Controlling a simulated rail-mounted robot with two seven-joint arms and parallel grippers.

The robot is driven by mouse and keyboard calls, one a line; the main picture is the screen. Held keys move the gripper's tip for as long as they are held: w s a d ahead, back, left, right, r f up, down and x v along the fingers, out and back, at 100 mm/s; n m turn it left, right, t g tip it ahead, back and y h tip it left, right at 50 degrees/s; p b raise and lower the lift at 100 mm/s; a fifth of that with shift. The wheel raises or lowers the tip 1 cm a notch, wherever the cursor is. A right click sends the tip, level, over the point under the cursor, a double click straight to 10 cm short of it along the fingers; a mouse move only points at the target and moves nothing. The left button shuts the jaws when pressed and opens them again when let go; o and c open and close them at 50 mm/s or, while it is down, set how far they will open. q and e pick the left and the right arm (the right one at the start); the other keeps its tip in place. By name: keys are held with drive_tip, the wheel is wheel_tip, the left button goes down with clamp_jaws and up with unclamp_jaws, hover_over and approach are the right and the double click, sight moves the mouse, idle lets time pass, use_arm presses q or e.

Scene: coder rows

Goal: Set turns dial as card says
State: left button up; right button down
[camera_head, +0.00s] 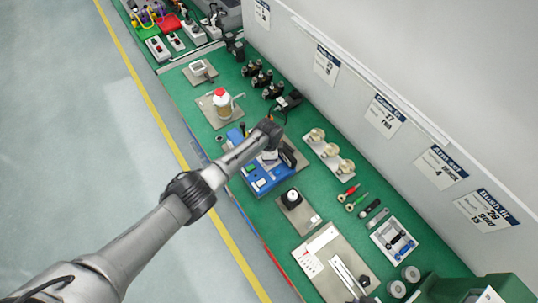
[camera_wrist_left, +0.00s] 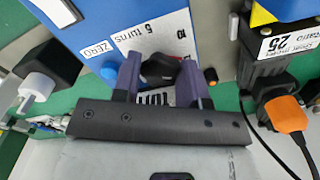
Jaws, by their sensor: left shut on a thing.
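A blue machine (camera_head: 262,182) stands on the green bench, partly covered by my left arm in the head view. In the left wrist view its blue face (camera_wrist_left: 90,22) carries white labels reading "ZERO", "5 turns" and "10". The black turns dial (camera_wrist_left: 158,68) sits on this face. My left gripper (camera_wrist_left: 160,80) is shut on the dial, one finger on each side. In the head view the gripper (camera_head: 270,154) is mostly hidden by the wrist. Printed cards hang on the grey wall, including one headed "Arm set" (camera_head: 440,167); most small print is unreadable. My right gripper is not in view.
A black unit (camera_wrist_left: 275,75) labelled "Ratio 25" with an orange plug (camera_wrist_left: 285,112) stands close on the right. Open floor (camera_head: 90,130) lies left.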

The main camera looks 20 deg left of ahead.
use_arm(q)
drive_tip(key=shift+w+d+r, duration=0.1)
drive_tip(key=shift+r, duration=0.1)
drive_tip(key=o, duration=0.6)
drive_tip(key=shift+f, duration=0.1)
drive_tip(key=shift+o, duration=0.2)
wheel_tip(320, 180, up, 14)
drive_tip(key=p, duration=0.2)
drive_tip(key=shift+f, duration=0.1)
idle(0.6)
